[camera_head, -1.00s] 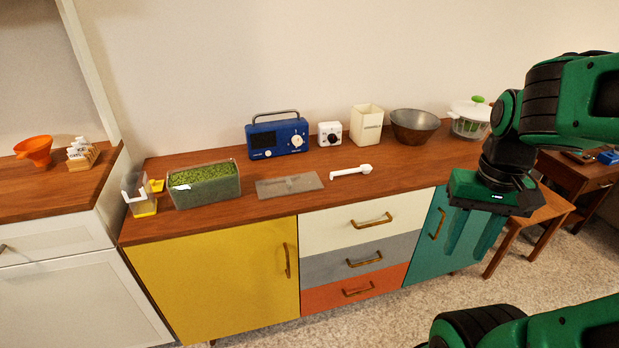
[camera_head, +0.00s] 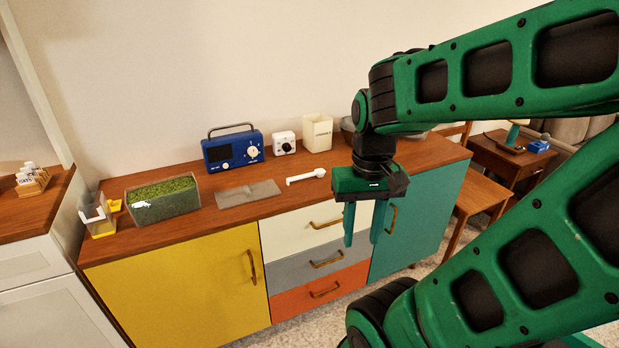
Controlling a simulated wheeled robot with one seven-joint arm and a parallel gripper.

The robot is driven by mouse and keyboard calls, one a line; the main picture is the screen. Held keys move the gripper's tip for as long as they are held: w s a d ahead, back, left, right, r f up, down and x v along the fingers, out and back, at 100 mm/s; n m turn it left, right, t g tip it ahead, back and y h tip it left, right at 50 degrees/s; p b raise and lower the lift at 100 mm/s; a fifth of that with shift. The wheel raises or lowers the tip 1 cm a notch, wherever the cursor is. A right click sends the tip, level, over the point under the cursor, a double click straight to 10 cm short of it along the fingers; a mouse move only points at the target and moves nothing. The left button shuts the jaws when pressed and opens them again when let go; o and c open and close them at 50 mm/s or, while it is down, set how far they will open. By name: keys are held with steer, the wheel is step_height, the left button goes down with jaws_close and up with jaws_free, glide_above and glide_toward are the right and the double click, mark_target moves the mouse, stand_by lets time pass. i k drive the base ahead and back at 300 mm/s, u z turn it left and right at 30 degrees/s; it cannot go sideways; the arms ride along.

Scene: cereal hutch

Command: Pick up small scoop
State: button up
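A small white scoop (camera_head: 306,177) lies on the wooden counter, its cup end to the right and its handle pointing left. My gripper (camera_head: 362,239) hangs pointing down in front of the cabinet's drawers and teal door, to the right of the scoop and nearer to me. Its two green fingers are apart with nothing between them. The gripper does not touch the scoop.
A grey mat (camera_head: 247,194) lies left of the scoop. A green-filled bin (camera_head: 163,203), a blue radio (camera_head: 233,152), a white timer (camera_head: 284,143) and a cream canister (camera_head: 317,133) stand on the counter (camera_head: 222,221).

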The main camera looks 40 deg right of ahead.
mark_target(306, 177)
steer(key=u, duration=0.05)
steer(key=i, duration=1)
steer(key=z, duration=0.1)
